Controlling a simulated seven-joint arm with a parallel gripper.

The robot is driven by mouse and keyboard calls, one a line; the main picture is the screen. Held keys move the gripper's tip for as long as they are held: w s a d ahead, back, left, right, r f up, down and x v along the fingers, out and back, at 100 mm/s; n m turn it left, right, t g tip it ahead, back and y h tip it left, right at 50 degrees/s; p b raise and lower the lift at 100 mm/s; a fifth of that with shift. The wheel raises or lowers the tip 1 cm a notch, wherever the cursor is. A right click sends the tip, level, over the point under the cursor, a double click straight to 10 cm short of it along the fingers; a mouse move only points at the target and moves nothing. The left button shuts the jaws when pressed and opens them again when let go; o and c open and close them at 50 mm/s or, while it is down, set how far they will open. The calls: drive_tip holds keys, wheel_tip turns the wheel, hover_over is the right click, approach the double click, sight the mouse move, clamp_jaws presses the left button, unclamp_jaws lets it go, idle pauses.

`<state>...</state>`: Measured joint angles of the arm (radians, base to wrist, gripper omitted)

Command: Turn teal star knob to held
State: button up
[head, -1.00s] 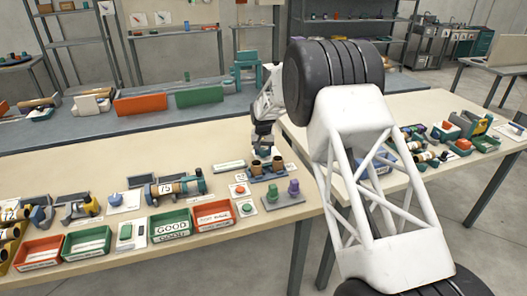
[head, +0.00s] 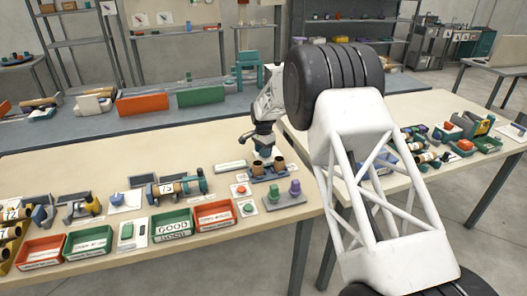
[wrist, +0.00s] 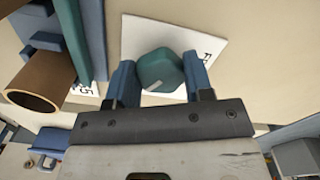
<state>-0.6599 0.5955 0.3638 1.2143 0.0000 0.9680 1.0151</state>
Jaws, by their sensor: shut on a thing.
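In the head view my gripper (head: 264,154) is low over the table, just behind two brown tubes (head: 268,168). The knob cannot be made out there.
In the wrist view an open brown tube (wrist: 38,82) and a blue-green rail stand close left of the fingers. In the head view a grey plate (head: 284,201) with green and purple knobs, red bins (head: 215,215) and green bins lie nearer the front.

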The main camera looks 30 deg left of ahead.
idle(0.5)
drive_tip(key=o, duration=0.9)
drive_tip(key=shift+r, duration=3.95)
